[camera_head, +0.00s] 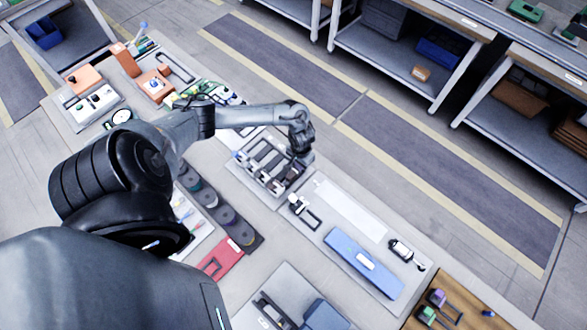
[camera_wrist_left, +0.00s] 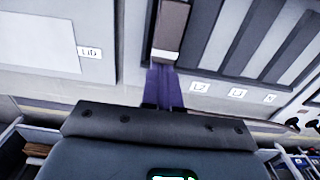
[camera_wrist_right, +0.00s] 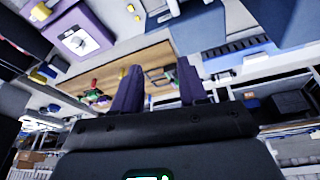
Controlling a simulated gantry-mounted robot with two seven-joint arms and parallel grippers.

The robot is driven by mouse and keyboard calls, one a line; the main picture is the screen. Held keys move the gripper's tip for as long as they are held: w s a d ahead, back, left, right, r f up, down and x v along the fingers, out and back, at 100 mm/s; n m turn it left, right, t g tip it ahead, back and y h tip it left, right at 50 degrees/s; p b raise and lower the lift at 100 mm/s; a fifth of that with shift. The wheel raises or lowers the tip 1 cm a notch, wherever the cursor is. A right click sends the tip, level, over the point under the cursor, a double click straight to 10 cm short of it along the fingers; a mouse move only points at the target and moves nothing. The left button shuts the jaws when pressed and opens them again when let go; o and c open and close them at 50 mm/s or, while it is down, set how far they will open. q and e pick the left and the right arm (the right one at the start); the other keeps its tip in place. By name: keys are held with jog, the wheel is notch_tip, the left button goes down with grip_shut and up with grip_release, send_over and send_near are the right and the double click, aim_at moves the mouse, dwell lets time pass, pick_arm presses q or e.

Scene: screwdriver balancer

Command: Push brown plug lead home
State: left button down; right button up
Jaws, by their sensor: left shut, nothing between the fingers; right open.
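My left gripper (camera_head: 303,158) is low over the near-right end of a slotted connector block (camera_head: 243,168). In the left wrist view, its fingers (camera_wrist_left: 163,88) are shut together with nothing between them. Their tips are at the pale end of a dark brown plug lead (camera_wrist_left: 172,22), which lies in line with them; I cannot tell whether they touch it. Several grey slots (camera_wrist_left: 262,35) run beside the brown one, with labels L2, L3 and N at their near ends. My right gripper (camera_wrist_right: 158,85) is open and empty, away from the block.
A label reading LID (camera_wrist_left: 90,52) sits by a pale panel left of the brown lead. A blue case (camera_head: 362,265) and a white strip (camera_head: 345,208) lie right of the block. Dark round discs (camera_head: 228,215) and a red tray (camera_head: 222,262) are nearer.

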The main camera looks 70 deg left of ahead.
pick_arm(q)
jog(key=shift+s+d+p, duration=0.3)
jog(key=shift+s+p, duration=0.35)
jog(key=shift+p, duration=0.05)
jog(key=shift+s+d, duration=0.1)
jog(key=shift+s, duration=0.15)
jog(key=shift+w, duration=0.1)
dwell(0.4)
jog(key=shift+w+a+p, duration=0.2)
jog(key=shift+w+p, duration=0.1)
jog(key=shift+w, duration=0.2)
jog(key=shift+r, duration=0.1)
notch_tip(320, 180, up, 7)
jog(key=p, duration=0.8)
jog(key=shift+p, duration=0.3)
